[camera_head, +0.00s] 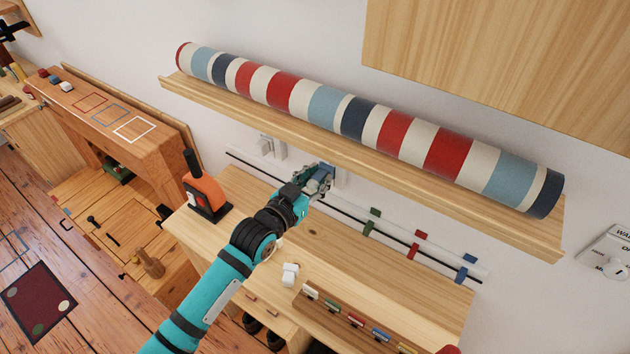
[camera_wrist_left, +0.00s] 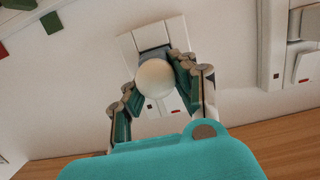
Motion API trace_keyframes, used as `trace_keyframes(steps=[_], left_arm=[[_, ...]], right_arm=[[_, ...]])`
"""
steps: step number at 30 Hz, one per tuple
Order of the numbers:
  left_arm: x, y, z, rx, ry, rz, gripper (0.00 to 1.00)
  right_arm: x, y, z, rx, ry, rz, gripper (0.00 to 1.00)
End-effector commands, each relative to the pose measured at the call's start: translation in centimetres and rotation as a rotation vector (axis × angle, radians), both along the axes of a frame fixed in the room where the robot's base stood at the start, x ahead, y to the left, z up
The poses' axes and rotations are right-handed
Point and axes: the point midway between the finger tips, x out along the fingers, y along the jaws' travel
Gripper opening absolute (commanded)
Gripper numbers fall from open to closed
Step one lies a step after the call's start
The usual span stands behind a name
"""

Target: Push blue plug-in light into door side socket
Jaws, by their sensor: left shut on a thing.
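My left gripper (camera_head: 322,180) is at the wall below the shelf, shut on the blue plug-in light (camera_head: 328,170). In the left wrist view, the fingers (camera_wrist_left: 160,88) close around the light, whose round cream globe (camera_wrist_left: 155,78) faces the camera and whose grey-blue body (camera_wrist_left: 153,54) is partly hidden behind it. A white socket plate (camera_wrist_left: 174,32) lies right behind the light; I cannot tell whether the light is seated in it. A second white socket (camera_head: 272,148) is on the wall to the left in the head view.
A wooden shelf (camera_head: 220,96) with a striped roll (camera_head: 355,118) overhangs the wall. Below it, a wooden desk (camera_head: 250,215) holds an orange-and-black device (camera_head: 206,192) and a small white object (camera_head: 290,275). A white rail (camera_head: 440,245) with coloured clips runs along the wall.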

Motion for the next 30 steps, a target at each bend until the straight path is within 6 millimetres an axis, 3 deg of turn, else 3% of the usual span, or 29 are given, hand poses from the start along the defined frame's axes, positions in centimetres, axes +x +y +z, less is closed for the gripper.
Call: trace_keyframes(steps=[12, 13, 18, 30], left_arm=[[0.88, -0.63, 0.05, -0.001, -0.001, -0.001, 0.00], [0.84, -0.61, 0.06, -0.001, -0.001, 0.000, 0.29], [0.82, -0.59, 0.05, 0.000, 0.000, 0.000, 0.51], [0.01, -0.01, 0.01, 0.000, 0.002, 0.000, 0.52]], right_arm=[[0.00, 0.23, -0.41, 0.003, 0.000, 0.000, 0.35], [-0.01, 0.24, -0.36, 0.003, 0.000, 0.000, 0.35], [-0.01, 0.24, -0.35, 0.003, 0.000, 0.000, 0.35], [0.02, -0.01, -0.36, 0.000, 0.000, 0.000, 0.35]])
